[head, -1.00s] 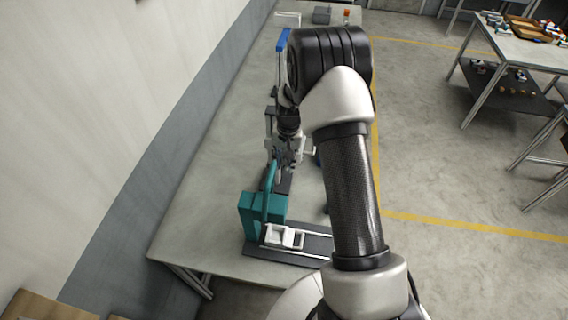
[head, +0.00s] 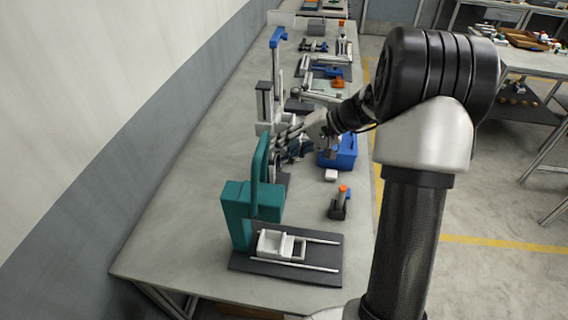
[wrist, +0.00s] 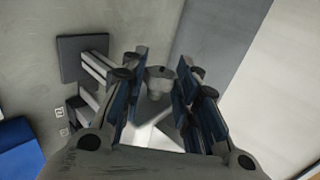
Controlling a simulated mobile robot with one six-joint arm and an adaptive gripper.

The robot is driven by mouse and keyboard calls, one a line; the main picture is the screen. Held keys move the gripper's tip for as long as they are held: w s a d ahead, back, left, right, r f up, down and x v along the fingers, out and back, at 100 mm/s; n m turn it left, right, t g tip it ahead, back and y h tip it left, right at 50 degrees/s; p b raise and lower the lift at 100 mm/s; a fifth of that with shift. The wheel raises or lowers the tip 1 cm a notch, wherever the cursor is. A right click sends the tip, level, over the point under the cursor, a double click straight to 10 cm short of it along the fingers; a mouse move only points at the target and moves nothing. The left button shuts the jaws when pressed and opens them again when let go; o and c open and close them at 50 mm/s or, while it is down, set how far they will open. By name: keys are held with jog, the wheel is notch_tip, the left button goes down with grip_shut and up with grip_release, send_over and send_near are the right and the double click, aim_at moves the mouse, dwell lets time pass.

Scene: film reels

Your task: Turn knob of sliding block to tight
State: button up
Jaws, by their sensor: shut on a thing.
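The upright stand (head: 277,75) has a pale rail and a blue top piece. My gripper (head: 279,143) reaches in from the right at the foot of the stand. In the wrist view, a grey round knob (wrist: 160,78) sits between the two blue-padded fingers of my gripper (wrist: 157,90), which are shut on it. A pale part shows below the knob, between the fingers. No tight mark is readable.
A teal arched fixture (head: 238,205) on a dark base with rails (head: 300,255) stands in front. A blue box (head: 340,152), a small white block (head: 331,175) and an orange-topped part (head: 341,202) lie to the right. More fixtures stand farther back. The wall is left.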

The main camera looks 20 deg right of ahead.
jog(key=y+b, duration=0.1)
jog(key=b, duration=0.1)
jog(key=f+t+y+b, duration=0.1)
jog(key=b, duration=0.2)
jog(key=shift+d+t+y, duration=0.15)
jog(key=shift+t+y, duration=0.15)
jog(key=shift+y, duration=0.1)
jog(key=t+y+b, duration=0.1)
jog(key=b, duration=0.2)
jog(key=shift+s+y, duration=0.1)
jog(key=shift+y, duration=0.3)
jog(key=shift+r+t, duration=0.1)
jog(key=shift+t, duration=0.2)
jog(key=o, duration=1.1)
jog(key=v, duration=1.2)
